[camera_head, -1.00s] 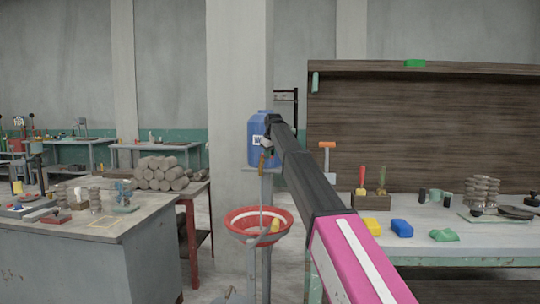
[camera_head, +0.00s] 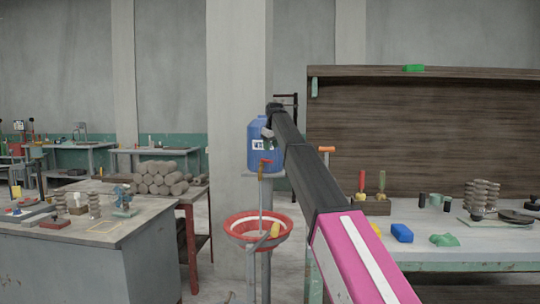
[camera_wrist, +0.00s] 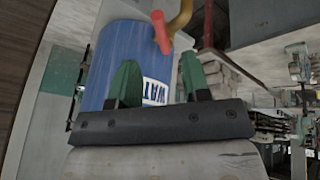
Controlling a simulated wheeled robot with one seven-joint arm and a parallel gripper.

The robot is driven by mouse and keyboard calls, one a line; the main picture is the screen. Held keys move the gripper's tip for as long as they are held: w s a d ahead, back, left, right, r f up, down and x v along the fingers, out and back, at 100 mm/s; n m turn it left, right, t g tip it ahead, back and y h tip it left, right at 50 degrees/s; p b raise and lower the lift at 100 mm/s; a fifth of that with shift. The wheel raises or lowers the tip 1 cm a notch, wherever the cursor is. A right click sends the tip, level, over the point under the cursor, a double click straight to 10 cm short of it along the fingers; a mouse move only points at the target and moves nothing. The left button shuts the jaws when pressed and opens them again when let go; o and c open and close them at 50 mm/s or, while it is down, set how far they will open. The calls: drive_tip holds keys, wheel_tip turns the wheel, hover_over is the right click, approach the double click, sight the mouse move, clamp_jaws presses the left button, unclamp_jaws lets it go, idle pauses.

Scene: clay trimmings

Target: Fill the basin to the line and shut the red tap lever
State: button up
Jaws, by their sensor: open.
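The blue water container (camera_head: 260,150) stands on a ledge by the pillar; part of its label shows in both views. Its tap has a red lever (camera_head: 266,161), which shows beside the brass tap body (camera_wrist: 183,16) in the wrist view, where the lever (camera_wrist: 161,32) lies beyond my fingertips. My gripper (camera_wrist: 160,75) is open, with its green fingers apart and nothing visibly held between them. The red basin (camera_head: 238,239) with a white band is below the tap. A thin pale line, seemingly water, runs down to it. The water level is not clear.
A yellow item (camera_head: 275,230) shows at the basin. The right workbench (camera_head: 470,262) holds a blue block (camera_head: 402,232), a green lump (camera_head: 444,240) and tools. A grey table (camera_head: 150,225) stands left. Floor shows between the tables.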

drive_tip(key=v, duration=0.3)
drive_tip(key=shift+r, duration=0.15)
idle(4.4)
